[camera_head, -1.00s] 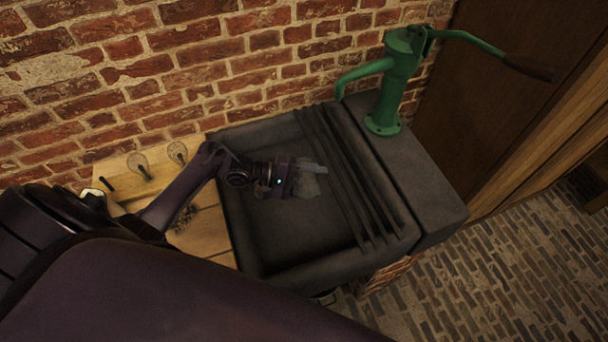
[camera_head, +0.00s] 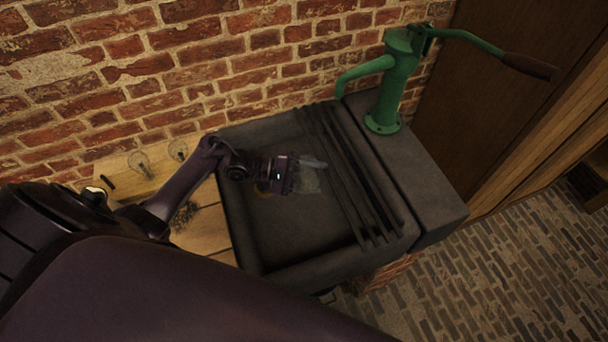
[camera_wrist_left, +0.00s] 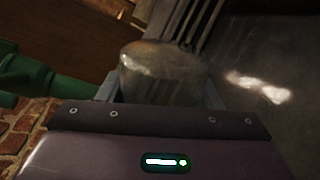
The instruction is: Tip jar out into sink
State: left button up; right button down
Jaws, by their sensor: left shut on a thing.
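My left gripper (camera_head: 309,172) is over the dark stone sink (camera_head: 290,235) and is shut on a clear glass jar (camera_head: 306,183). In the left wrist view the jar (camera_wrist_left: 165,72) sits between the two fingers, tilted, with a brownish tint on its glass. A small yellowish patch shows in the sink beside the gripper in the head view; I cannot tell what it is. The jar's mouth and what is inside are not clear. My right gripper is not in view.
A green hand pump (camera_head: 390,85) stands on the stone block at the sink's right. Dark ridges (camera_head: 345,180) run along the sink's right part. Glass bulbs (camera_head: 178,150) stand on the wooden bench (camera_head: 207,228) at left. A brick wall is behind.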

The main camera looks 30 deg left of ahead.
pick_arm(q)
jog(key=shift+s+d+f+m+y+b, duration=0.15)
jog(key=shift+s+f+m+b, duration=0.1)
jog(key=shift+f+m, duration=0.2)
jog(key=shift+s+d+f+m+y+b, duration=0.15)
jog(key=shift+f+m+b, duration=0.1)
jog(key=shift+f+m, duration=0.15)
jog(key=s+d+m+t+b, duration=0.1)
jog(key=m+t, duration=0.1)
jog(key=m, duration=0.3)
jog(key=s+d+m+t+b, duration=0.1)
jog(key=s+m+t+b, duration=0.1)
jog(key=m, duration=0.4)
jog(key=s+d+m+t+y+b, duration=0.1)
jog(key=m+t+b, duration=0.1)
jog(key=m, duration=0.4)
jog(key=shift+s+d+f+m+t, duration=0.1)
jog(key=shift+s+f+m+t, duration=0.2)
jog(key=shift+s+f, duration=0.1)
